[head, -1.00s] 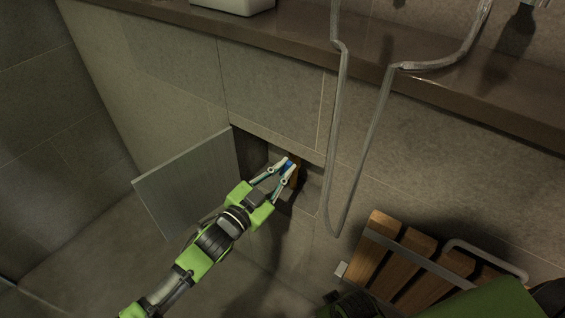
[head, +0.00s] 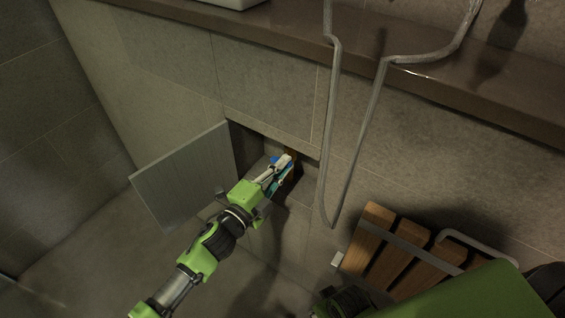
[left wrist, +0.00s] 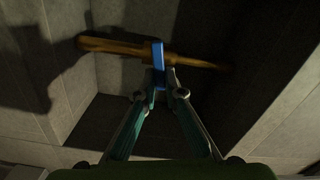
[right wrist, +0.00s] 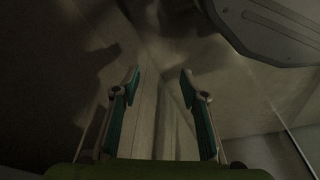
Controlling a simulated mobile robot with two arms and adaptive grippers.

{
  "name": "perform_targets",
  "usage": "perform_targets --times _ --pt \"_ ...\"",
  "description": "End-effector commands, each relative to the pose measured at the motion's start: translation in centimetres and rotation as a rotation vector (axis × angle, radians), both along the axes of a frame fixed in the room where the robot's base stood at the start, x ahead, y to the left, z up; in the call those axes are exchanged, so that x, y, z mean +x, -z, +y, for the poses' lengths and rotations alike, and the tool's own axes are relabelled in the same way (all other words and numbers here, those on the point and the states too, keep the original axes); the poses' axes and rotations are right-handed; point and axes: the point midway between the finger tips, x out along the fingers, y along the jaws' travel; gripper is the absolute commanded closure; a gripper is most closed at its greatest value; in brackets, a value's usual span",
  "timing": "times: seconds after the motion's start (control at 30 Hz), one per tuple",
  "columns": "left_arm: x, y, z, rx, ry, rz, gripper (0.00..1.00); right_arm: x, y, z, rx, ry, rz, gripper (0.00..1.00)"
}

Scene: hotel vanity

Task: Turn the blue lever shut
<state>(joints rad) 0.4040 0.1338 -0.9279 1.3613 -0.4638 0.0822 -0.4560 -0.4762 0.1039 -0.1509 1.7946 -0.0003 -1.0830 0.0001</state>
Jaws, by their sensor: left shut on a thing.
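The blue lever (left wrist: 158,60) sits on a brown, copper-coloured pipe (left wrist: 112,46) inside the wall recess. In the left wrist view it lies across the pipe, roughly square to it. My left gripper (left wrist: 164,76) is shut on the lever's near end. In the head view the left gripper (head: 284,163) reaches into the recess, with a bit of the blue lever (head: 275,159) showing beside its fingers. The fingers hide most of the lever and pipe there. My right gripper (right wrist: 160,78) is open and empty, away from the recess.
A grey hatch door (head: 185,178) stands open left of the recess. A brown counter (head: 440,95) runs above, with a grey hose (head: 333,130) hanging in front of the wall. A slatted wooden seat (head: 395,260) is at lower right.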

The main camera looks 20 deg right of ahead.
Motion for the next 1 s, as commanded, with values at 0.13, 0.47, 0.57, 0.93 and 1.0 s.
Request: perform_targets --times 0.13,0.47,0.57,0.93,1.0 --pt "0.1 0.2 0.1 0.064 -0.004 -0.082 1.00 0.1 -0.5 0.1 0.001 0.001 -0.005 0.60" --pt "0.2 0.2 0.2 0.147 -0.005 -0.192 1.00 0.4 -1.5 0.0 0.001 0.003 -0.008 0.60" --pt "0.2 0.2 0.2 0.158 -0.005 -0.206 1.00 0.5 -1.8 0.0 0.000 0.002 -0.010 0.60" --pt "0.3 0.1 0.2 0.166 -0.006 -0.218 1.00 0.6 -2.0 -0.1 0.001 0.003 -0.015 0.60" --pt "0.3 0.1 0.2 0.166 -0.006 -0.218 1.00 0.6 -1.9 -0.1 0.000 0.003 -0.014 0.60"
